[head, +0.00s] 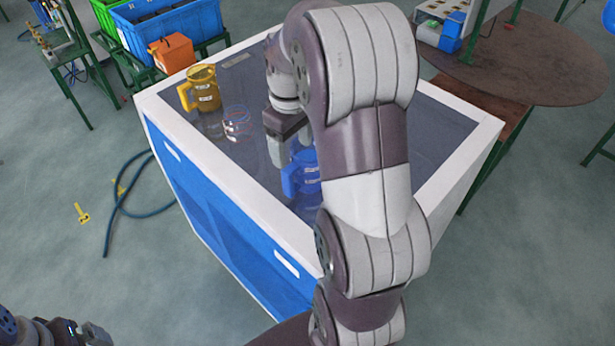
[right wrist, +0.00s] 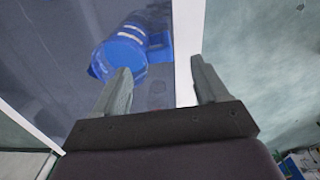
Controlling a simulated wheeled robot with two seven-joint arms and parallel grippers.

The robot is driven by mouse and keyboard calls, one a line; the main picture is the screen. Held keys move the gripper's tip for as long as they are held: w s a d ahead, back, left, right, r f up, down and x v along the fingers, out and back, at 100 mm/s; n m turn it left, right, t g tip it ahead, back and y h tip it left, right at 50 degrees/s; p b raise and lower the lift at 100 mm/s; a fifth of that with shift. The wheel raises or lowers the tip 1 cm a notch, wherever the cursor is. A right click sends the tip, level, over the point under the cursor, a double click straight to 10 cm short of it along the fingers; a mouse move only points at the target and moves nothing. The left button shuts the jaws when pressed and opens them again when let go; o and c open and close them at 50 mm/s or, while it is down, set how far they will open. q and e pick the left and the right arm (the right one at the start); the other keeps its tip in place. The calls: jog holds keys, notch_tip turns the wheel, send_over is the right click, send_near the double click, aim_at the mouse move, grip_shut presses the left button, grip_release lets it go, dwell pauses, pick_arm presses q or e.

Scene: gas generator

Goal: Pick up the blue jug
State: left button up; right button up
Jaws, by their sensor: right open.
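The blue jug (head: 299,180) stands on the dark top of the white-rimmed blue cabinet (head: 222,172), near its front edge. My right arm hides part of it. My right gripper (head: 288,151) is open, pointing down close to the jug on its far side. In the right wrist view, my right gripper (right wrist: 163,75) has its fingers spread with nothing between them. The blue jug (right wrist: 124,50) shows there beyond the left finger, which overlaps its lower edge. Part of my left arm shows at the bottom left in the head view; its fingers are not seen.
A yellow jug (head: 204,90) and a clear glass vessel (head: 237,123) stand on the same top, left of my right gripper. An orange box (head: 172,54) and blue crates (head: 168,25) are behind. A hose (head: 122,200) lies on the floor at left.

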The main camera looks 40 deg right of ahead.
aim_at(291, 167)
jog(key=f, duration=0.2)
jog(key=w+f, duration=0.1)
jog(key=f, duration=0.1)
jog(key=f+p, duration=0.1)
jog(key=f, duration=0.1)
jog(key=shift+w, duration=0.4)
jog(key=f, duration=0.2)
jog(key=s+f+p, duration=0.1)
jog(key=shift+f+p, duration=0.3)
jog(key=shift+f, duration=0.1)
jog(key=shift+s+d+f, duration=0.1)
jog(key=shift+w+f, duration=0.1)
jog(key=shift+w, duration=0.1)
jog(key=shift+c, duration=1.3)
jog(key=shift+w, duration=0.2)
jog(key=c, duration=1)
pick_arm(q)
jog(key=shift+w+d+r, duration=0.1)
jog(key=shift+w, duration=0.4)
pick_arm(e)
jog(key=shift+s, duration=0.15)
grip_shut()
